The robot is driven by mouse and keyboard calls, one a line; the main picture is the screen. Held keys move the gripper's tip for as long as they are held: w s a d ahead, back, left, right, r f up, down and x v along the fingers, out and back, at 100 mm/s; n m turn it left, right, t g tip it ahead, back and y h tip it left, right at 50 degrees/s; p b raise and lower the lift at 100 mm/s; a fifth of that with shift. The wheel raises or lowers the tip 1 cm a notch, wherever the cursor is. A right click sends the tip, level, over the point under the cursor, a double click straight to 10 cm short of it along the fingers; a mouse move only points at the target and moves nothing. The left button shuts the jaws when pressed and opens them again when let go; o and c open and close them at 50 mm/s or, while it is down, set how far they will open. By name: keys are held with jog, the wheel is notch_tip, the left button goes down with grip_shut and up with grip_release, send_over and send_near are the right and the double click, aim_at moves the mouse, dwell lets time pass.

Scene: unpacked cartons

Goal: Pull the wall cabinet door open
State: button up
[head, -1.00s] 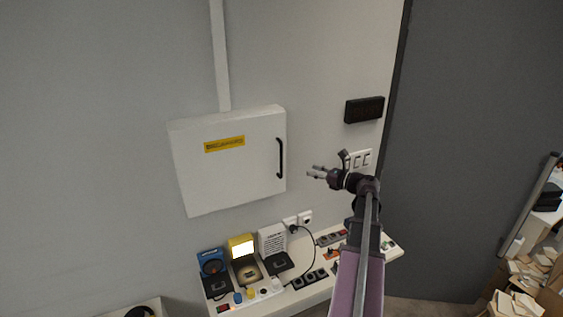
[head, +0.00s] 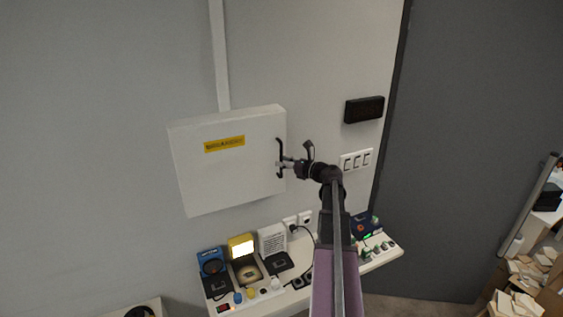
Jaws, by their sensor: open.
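The white wall cabinet (head: 225,178) hangs on the grey wall with its door shut. A yellow label (head: 224,144) is on the door's upper part. The black vertical bar handle (head: 279,151) is near the door's right edge. My gripper (head: 284,164) comes in from the right, open, with its fingertips at the handle's middle to lower part. The fingers partly cover the handle, and I cannot tell whether they touch it or straddle it.
Below the cabinet a white bench (head: 376,262) carries several small devices, one with a lit yellow lid (head: 241,247). Light switches (head: 356,160) and a black box (head: 364,110) are on the wall to the right. A dark grey panel (head: 470,150) stands farther right. Cartons (head: 545,300) sit at the lower right.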

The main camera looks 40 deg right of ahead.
jog(key=shift+w+a, duration=0.2)
jog(key=shift+w, duration=0.25)
jog(key=shift+c, duration=0.2)
grip_shut()
jog(key=shift+s+a, duration=0.1)
jog(key=shift+a, duration=0.05)
